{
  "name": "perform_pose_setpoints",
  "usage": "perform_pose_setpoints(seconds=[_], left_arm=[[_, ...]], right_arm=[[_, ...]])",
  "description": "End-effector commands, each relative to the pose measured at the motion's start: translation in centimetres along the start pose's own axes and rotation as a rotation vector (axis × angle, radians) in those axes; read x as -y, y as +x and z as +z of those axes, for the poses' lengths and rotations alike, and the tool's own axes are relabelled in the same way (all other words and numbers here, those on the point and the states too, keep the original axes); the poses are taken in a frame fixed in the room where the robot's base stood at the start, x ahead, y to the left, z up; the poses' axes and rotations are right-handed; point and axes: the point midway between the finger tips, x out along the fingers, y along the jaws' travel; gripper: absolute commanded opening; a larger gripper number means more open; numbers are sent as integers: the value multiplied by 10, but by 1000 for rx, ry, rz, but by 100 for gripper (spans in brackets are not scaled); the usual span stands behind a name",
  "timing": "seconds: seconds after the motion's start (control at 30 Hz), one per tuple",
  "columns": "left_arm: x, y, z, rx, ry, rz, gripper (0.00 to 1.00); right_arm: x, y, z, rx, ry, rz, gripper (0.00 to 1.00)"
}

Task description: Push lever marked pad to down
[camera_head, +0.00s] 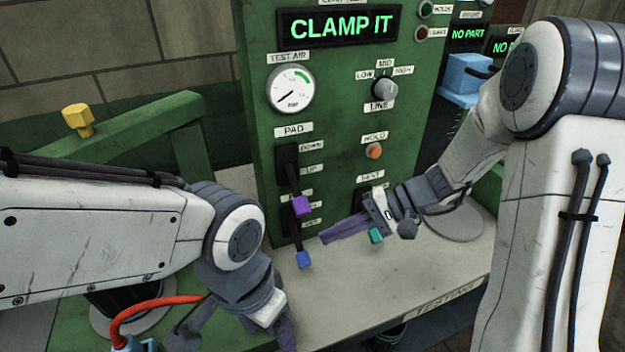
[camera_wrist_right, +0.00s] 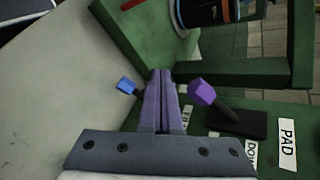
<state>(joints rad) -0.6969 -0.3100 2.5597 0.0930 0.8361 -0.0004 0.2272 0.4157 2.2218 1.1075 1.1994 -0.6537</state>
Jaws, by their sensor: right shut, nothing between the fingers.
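The PAD label (camera_head: 293,130) sits above a black slot on the green panel, and it also shows sideways in the right wrist view (camera_wrist_right: 288,143). From that slot a dark lever with a purple knob (camera_head: 301,206) sticks out and hangs low, below the DOWN (camera_head: 311,146) and UP (camera_head: 312,169) tags. The knob also shows in the right wrist view (camera_wrist_right: 201,91). My right gripper (camera_head: 324,237) has its purple fingers shut and empty, to the lower right of the purple knob, apart from it. My left gripper is partly seen at the bottom edge; its fingertips are cut off.
A blue-knobbed lever (camera_head: 303,259) hangs just below the purple one, close to my right fingertips. A teal knob (camera_head: 376,236) sits below my right gripper. The panel display (camera_head: 340,27) reads CLAMP IT. A red hose (camera_head: 150,301) curves beside my left arm.

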Motion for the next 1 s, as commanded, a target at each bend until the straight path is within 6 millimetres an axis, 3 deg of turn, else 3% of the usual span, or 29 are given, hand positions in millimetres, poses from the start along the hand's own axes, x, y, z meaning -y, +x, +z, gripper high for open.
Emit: perform_pose_setpoints(seconds=[0.03,0.1,0.2,0.33,0.73,1.0], left_arm=[[0,-7,0,0,0,0,77],[-1,-8,0,0,0,0,77],[-1,-9,0,1,0,0,77],[-1,-9,0,1,0,0,77],[-1,-12,0,0,0,0,77],[-2,-30,-2,0,0,0,77]], right_arm=[[8,-19,-25,-58,37,-115,0],[17,-36,-49,-118,42,-240,0],[24,-55,-71,-183,39,-350,0],[26,-65,-82,-219,33,-403,0],[30,-59,-82,-214,32,-401,0],[50,-18,-90,-209,34,-399,0]])
